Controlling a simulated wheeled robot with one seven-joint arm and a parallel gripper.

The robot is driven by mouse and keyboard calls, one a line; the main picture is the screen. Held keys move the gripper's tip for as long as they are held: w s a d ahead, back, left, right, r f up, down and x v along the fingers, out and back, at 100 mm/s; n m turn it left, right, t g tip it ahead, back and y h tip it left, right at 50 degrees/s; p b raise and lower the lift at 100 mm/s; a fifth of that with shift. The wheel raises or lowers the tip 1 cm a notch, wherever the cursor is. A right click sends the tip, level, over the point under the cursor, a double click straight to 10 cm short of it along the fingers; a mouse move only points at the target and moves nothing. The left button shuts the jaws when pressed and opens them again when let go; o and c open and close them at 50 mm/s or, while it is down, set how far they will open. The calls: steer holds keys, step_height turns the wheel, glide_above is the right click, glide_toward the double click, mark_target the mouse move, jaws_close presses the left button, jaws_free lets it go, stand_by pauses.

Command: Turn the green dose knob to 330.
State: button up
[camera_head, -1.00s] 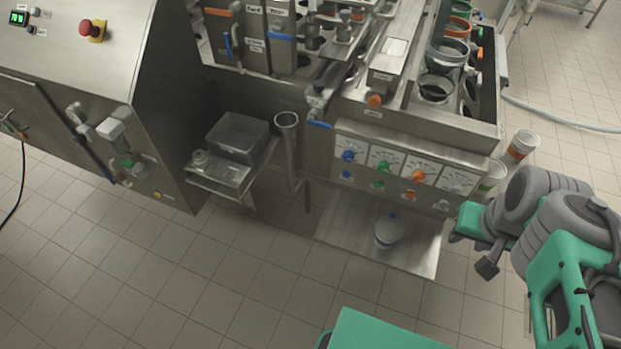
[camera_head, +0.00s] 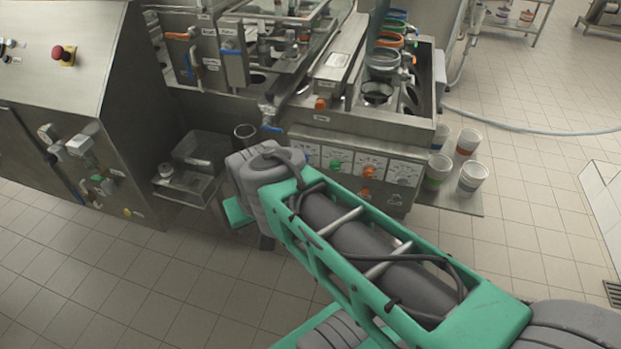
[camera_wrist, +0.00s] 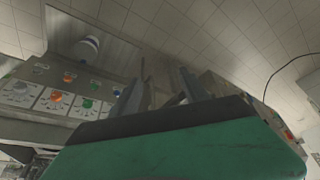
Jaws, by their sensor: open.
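The green dose knob (camera_head: 337,165) sits on a white scale card in the upper row of the machine's front panel. It also shows in the wrist view (camera_wrist: 87,103), left of my gripper. Its pointer setting is too small to read. My gripper (camera_wrist: 163,92) is open, its fingers apart with nothing seen between them, and it is clear of the knob.
An orange knob (camera_head: 369,171) is beside the green one, with smaller buttons below. White cups (camera_head: 473,177) stand on a shelf right of the panel. A steel tray (camera_head: 183,187) juts out at left. Open tiled floor (camera_head: 110,290) lies in front.

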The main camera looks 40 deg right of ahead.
steer(key=w+d+f+m+t+h+b, duration=0.1)
steer(key=w+d+f+m+h+b, duration=0.15)
steer(key=d+f+b, duration=0.2)
steer(key=w+d+f+m+t+h+b, duration=0.1)
steer(key=w+d+f+m+b, duration=0.1)
steer(key=w+d+f+b, duration=0.3)
steer(key=m+t+h+b, duration=0.5)
steer(key=h+b, duration=0.5)
steer(key=b, duration=0.8)
glide_toward(334, 168)
steer(key=m, duration=0.1)
steer(key=shift+g, duration=0.3)
steer(key=x, duration=0.8)
steer(key=shift+w+d+r, duration=0.15)
steer(key=shift+w, duration=0.05)
jaws_close()
